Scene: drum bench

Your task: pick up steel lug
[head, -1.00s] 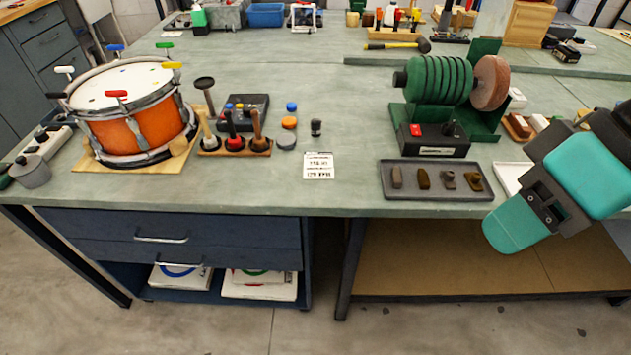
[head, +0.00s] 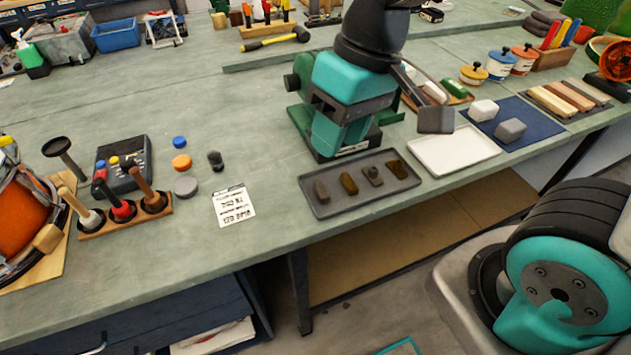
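A dark tray (head: 328,209) near the bench's front edge holds several small lugs in a row. The grey one, third from the left (head: 373,177), looks most like the steel lug. Beside it lie a dark grey-brown lug (head: 321,191), an olive-brown lug (head: 349,184) and a brownish lug (head: 397,168). My arm's teal and black links (head: 352,78) hang behind and above the tray, in front of the green machine. All the lugs lie in the tray, apart from my arm.
A white tray (head: 455,152) stands empty right of the dark tray. A blue mat (head: 532,130) with two blocks lies beyond it. A printed card (head: 233,206) and a wooden rack of handled tools (head: 128,210) are to the left. The bench between card and dark tray is clear.

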